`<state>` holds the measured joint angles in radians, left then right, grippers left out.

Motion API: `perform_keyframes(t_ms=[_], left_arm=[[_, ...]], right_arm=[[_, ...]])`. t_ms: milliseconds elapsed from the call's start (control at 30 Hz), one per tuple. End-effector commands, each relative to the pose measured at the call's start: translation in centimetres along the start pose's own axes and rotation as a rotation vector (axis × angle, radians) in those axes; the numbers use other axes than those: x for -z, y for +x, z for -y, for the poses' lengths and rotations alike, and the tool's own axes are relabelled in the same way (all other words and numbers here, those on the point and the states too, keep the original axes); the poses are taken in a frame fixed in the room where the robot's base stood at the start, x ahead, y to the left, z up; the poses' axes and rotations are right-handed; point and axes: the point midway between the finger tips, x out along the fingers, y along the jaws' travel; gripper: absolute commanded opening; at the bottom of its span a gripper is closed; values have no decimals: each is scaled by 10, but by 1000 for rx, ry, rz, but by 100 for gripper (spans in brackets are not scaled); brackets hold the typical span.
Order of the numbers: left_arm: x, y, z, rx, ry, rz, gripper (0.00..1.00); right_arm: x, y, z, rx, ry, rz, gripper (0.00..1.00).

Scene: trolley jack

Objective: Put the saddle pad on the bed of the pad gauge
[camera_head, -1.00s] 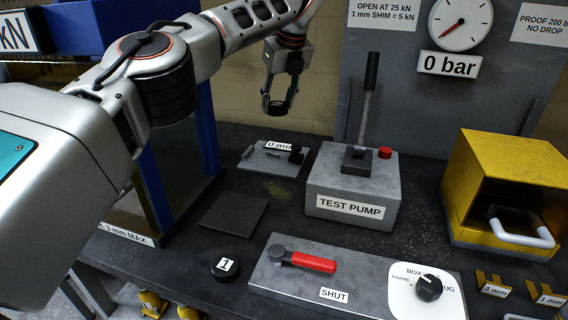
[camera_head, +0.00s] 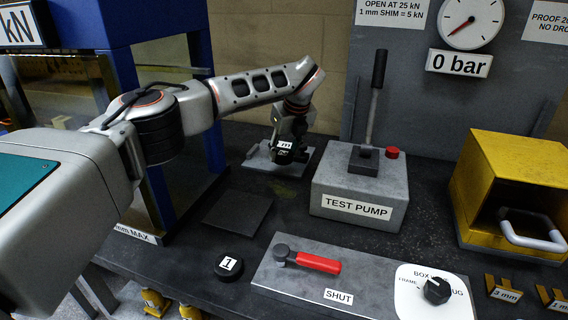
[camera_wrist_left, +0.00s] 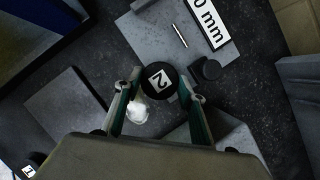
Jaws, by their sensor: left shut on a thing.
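My left gripper (camera_head: 288,152) is low over the pad gauge (camera_head: 260,162) and hides much of it in the head view. In the left wrist view the gripper (camera_wrist_left: 158,88) is shut on a round black pad marked 2 (camera_wrist_left: 158,80), which I take as the saddle pad. The grey gauge plate (camera_wrist_left: 160,35), with its 0 mm label (camera_wrist_left: 208,22) and a black knob-like part (camera_wrist_left: 207,69), shows beyond the pad. The pad overlaps the plate's near edge in that view. I cannot tell whether they touch. My right gripper is not in view.
A black disc marked 1 (camera_head: 228,266) and a flat dark plate (camera_head: 238,211) lie on the bench. The test pump (camera_head: 357,190) stands right of the gauge. A blue press frame (camera_head: 205,75) stands left. A red-handled valve (camera_head: 318,262) is in front.

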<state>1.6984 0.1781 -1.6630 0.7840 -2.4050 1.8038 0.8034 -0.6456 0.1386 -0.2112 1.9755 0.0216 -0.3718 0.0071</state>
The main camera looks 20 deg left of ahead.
Motion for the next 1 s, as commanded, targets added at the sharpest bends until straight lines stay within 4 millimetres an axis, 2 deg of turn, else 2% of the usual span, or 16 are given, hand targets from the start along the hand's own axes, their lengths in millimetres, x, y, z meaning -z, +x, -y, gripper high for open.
perform_keyframes(t_ms=[300,667,700,767,1000], left_arm=[[15,37,0,-1,1,-1,14],[16,40,0,-1,0,0,14],[17,41,0,-1,0,0,42],[17,40,0,-1,0,0,56],[17,40,0,-1,0,0,56]], right_arm=[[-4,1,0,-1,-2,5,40],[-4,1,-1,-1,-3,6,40],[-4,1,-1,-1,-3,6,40],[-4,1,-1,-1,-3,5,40],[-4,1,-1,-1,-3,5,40]])
